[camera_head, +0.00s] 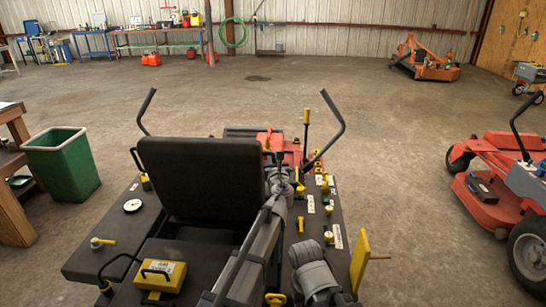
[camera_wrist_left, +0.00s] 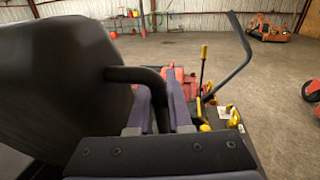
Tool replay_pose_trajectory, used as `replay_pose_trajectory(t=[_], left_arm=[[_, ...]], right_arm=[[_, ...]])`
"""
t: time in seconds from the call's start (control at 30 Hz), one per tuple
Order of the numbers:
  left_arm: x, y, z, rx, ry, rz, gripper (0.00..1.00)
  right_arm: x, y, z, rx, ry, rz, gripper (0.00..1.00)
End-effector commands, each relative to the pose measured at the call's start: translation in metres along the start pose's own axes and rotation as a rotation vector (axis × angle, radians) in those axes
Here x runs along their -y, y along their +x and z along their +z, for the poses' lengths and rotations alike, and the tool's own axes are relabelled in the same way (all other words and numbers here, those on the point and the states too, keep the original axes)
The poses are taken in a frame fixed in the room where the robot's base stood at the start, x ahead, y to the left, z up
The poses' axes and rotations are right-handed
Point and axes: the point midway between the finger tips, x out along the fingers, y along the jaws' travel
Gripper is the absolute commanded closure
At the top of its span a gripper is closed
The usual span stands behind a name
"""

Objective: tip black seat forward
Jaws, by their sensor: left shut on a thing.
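The black seat (camera_head: 203,180) sits on the red and black mower, its backrest roughly upright in the head view. In the left wrist view the seat (camera_wrist_left: 62,80) fills the left side, with a black bar (camera_wrist_left: 138,75) reaching out from it. My left gripper (camera_head: 281,186) is at the seat's right side. In the left wrist view the fingers of my left gripper (camera_wrist_left: 157,103) are shut around this bar. The bar's far end is hidden between the fingers. My right gripper does not show.
Two black control levers (camera_head: 334,120) rise ahead of the seat, with a yellow-topped lever (camera_head: 306,130) near the right one. A green bin (camera_head: 63,165) and wooden bench stand left. Another red mower (camera_head: 497,210) stands right.

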Motion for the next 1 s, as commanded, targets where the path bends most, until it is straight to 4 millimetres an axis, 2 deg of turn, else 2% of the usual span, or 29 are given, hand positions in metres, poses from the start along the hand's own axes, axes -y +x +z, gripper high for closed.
replay_pose_trajectory(t=[0.37,0.47,1.0], left_arm=[[0.000,0.000,0.000,0.000,0.000,0.000,1.00],[0.001,0.002,0.004,-0.004,0.001,0.001,1.00],[0.014,0.062,0.062,-0.131,0.026,0.010,1.00]], right_arm=[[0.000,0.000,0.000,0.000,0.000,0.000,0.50],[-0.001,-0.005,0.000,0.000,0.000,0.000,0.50],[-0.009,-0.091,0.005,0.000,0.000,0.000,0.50]])
